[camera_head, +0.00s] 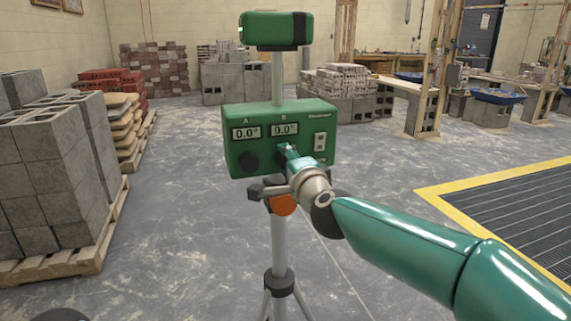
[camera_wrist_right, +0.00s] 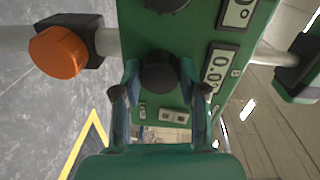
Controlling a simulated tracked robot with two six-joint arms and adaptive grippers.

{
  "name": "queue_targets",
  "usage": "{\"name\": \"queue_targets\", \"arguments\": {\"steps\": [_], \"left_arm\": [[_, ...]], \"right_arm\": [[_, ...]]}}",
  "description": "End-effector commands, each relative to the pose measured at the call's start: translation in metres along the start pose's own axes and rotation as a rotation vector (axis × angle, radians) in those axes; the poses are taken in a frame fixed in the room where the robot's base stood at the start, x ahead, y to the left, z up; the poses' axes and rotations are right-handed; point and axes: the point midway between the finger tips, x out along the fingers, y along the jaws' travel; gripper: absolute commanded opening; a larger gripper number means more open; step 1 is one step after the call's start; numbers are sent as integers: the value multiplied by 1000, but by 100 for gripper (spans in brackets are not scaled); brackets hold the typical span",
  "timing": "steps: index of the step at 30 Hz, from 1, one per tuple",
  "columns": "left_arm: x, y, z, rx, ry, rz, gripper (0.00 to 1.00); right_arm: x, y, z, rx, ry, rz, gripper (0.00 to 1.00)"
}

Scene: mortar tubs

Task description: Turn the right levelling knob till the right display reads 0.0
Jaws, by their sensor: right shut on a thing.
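The green levelling box (camera_head: 315,112) stands on a tripod. Its left display A (camera_head: 245,133) reads 0.0°. Its right display B (camera_head: 285,129) also reads 0.0°; it shows in the wrist view too (camera_wrist_right: 219,70). The left knob (camera_head: 248,161) is dark and round, with nothing touching it. My right gripper (camera_head: 289,157) is at the box's front below display B. In the wrist view its two fingers (camera_wrist_right: 160,85) are shut around the dark right knob (camera_wrist_right: 160,75). In the head view the gripper hides this knob. My left gripper is in neither view.
An orange tripod knob (camera_head: 284,205) sits just under the box. A green instrument head (camera_head: 275,30) tops the pole. A pallet of grey blocks (camera_head: 50,180) stands at left. A yellow-edged floor grate (camera_head: 520,210) lies at right. The floor around the tripod is mostly clear.

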Motion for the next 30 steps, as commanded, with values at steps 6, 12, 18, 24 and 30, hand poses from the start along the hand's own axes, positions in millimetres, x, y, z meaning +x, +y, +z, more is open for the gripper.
{"name": "queue_targets", "arguments": {"steps": [6,12,18,24,30], "left_arm": [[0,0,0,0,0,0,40],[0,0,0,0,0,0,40],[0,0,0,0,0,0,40],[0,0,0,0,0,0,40],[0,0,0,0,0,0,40]], "right_arm": [[1,5,-2,3,4,8,7],[1,5,-2,2,3,8,58],[0,3,-1,0,2,5,67],[-1,2,-1,-1,1,3,67],[-16,1,-1,-1,1,3,67]]}}
